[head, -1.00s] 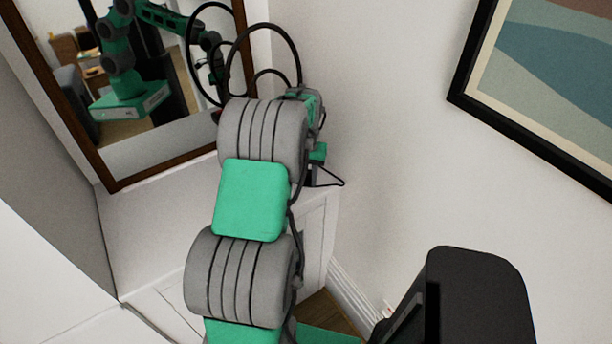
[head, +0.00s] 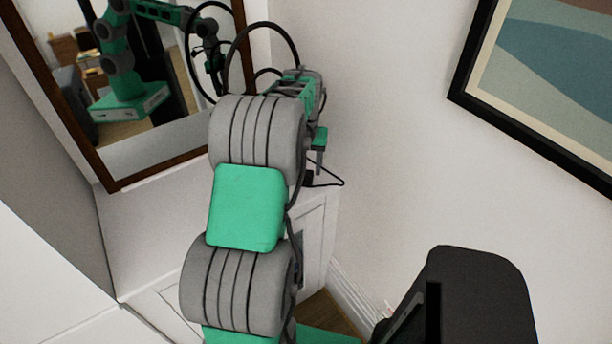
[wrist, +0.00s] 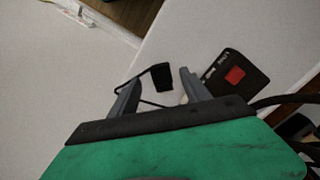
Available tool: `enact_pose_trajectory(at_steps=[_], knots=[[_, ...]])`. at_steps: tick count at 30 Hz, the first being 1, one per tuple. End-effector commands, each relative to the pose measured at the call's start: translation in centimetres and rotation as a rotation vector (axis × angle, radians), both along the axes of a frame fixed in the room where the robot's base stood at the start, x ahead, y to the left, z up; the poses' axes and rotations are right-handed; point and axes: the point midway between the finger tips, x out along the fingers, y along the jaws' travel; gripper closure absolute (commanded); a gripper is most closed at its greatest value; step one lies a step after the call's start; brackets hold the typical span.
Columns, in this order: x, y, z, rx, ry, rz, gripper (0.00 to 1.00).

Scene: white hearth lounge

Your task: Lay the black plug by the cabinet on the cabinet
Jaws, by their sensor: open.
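The black plug (wrist: 163,77) lies on the white top of the cabinet (wrist: 185,35), with its thin black cord bending away from it. In the head view the plug (head: 308,179) and its cord loop sit at the right end of the cabinet top (head: 160,225), near the wall corner. My gripper (wrist: 161,76) is open, its two grey fingers apart and the plug showing between and beyond their tips. In the head view my gripper (head: 318,165) is above the plug, partly hidden by my arm.
A black device with a red patch (wrist: 236,76) lies beside the plug on the cabinet. A brown-framed mirror (head: 170,158) stands behind the cabinet. A framed picture (head: 560,75) hangs on the right wall. Dark items (wrist: 296,127) sit at the right edge of the wrist view.

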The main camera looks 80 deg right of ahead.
Motion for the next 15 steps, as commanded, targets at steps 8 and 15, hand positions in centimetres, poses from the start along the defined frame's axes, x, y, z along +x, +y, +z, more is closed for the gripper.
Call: enact_pose_trajectory(at_steps=[8, 15], knots=[[0.0, 0.0, 6.1, -0.001, 0.0, 0.0, 0.44], [1.2, 0.5, 7.4, -0.004, 0.0, 0.025, 0.44]])
